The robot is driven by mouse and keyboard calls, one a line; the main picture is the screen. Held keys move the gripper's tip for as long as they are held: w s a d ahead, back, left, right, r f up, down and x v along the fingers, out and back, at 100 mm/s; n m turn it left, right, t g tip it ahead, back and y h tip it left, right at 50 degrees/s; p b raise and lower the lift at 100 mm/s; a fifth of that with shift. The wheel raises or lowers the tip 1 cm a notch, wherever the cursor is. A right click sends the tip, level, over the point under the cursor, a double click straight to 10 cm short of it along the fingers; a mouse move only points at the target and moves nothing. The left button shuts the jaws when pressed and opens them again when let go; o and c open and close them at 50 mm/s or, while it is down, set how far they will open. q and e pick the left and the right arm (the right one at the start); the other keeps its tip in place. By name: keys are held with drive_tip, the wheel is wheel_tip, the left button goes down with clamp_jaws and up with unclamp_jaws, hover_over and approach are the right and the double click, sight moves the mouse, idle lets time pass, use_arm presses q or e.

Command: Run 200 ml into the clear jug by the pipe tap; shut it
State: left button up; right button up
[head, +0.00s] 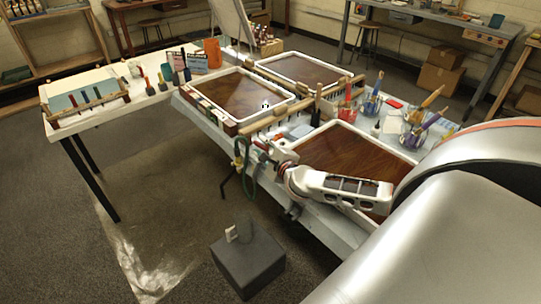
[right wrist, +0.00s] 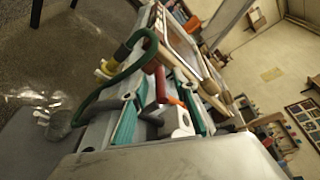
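My right gripper (head: 268,153) is at the near edge of the tray table, beside the pipe tap and its green hose (head: 247,178). In the right wrist view, its two teal-padded fingers (right wrist: 158,112) stand apart. A red lever-like part (right wrist: 160,84) shows between or just beyond them; I cannot tell if they touch it. The green hose (right wrist: 112,78) loops down from a yellow fitting (right wrist: 123,52). The clear jug (head: 240,232) stands on a dark grey block on the floor, and shows in the right wrist view (right wrist: 60,124). Its water level is too small to read. My left gripper is out of view.
The grey block (head: 248,268) stands on open floor. Marbling trays (head: 236,124) fill the table, with combs, brushes and jars (head: 415,137) at its right. A white side table (head: 150,98) stands at the left. My right arm covers the near right.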

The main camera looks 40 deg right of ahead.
drive_tip(key=v, duration=0.9)
drive_tip(key=shift+r, duration=0.1)
